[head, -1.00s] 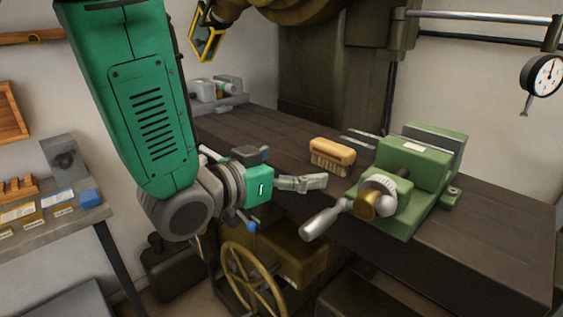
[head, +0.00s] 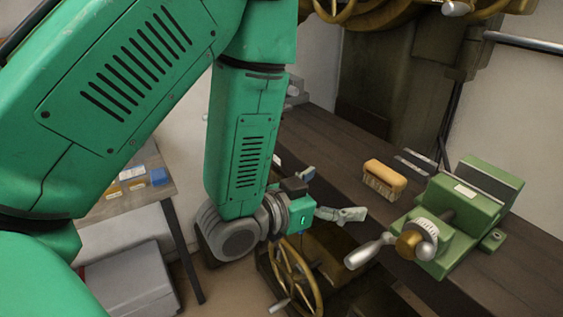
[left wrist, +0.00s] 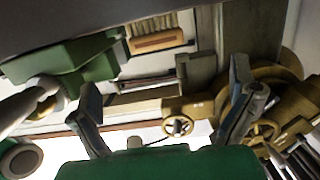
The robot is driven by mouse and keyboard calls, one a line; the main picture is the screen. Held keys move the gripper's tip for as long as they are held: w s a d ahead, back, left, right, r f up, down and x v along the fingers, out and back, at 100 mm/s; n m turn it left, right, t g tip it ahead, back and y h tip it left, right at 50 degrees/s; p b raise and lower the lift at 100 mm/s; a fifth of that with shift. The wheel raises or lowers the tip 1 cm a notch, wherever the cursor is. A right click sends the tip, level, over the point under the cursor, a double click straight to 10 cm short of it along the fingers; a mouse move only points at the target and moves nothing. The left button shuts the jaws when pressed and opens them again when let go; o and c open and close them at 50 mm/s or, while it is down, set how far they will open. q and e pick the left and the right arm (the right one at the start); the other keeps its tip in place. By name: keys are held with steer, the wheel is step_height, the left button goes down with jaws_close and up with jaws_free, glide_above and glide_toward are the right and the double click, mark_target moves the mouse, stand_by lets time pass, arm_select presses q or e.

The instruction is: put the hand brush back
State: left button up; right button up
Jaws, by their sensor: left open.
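The hand brush (head: 384,178), with an orange wooden back and pale bristles, lies on the dark bench (head: 335,150) to the left of the green vise (head: 462,215). My left gripper (head: 338,193) is open and empty near the front edge of the bench, in front of the brush and apart from it. In the left wrist view, the two fingers of my left gripper (left wrist: 165,100) stand wide apart with nothing between them. The brush (left wrist: 157,41) shows beyond them, beside the vise (left wrist: 85,62). My right gripper is not in view.
The vise handle (head: 368,252) sticks out over the front edge of the bench, close to my left gripper. A handwheel (head: 297,280) stands below. Thin metal strips (head: 418,163) lie behind the brush. The side table (head: 130,190) at the left holds small bins.

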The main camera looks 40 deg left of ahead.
arm_select(q)
steer(key=shift+f, duration=0.15)
steer(key=s+a+f+n+g+y, duration=0.1)
steer(key=s+f+g, duration=0.1)
steer(key=f, duration=0.4)
steer(key=s+a+f+g+y, duration=0.1)
steer(key=s+f+g+y, duration=0.1)
steer(key=f, duration=0.4)
steer(key=s+a+f+n+g+y, duration=0.1)
steer(key=s+a+f+g, duration=0.1)
steer(key=s+f+g, duration=0.3)
steer(key=s+a+f+n+g+y, duration=0.1)
steer(key=s+a+f+g, duration=0.2)
steer(key=s+f, duration=0.9)
steer(key=s+g, duration=0.2)
steer(key=s, duration=0.2)
steer(key=shift+s+a+f+g+y, duration=0.2)
steer(key=shift+s+a+g+y, duration=0.05)
steer(key=shift+a+g+y, duration=0.05)
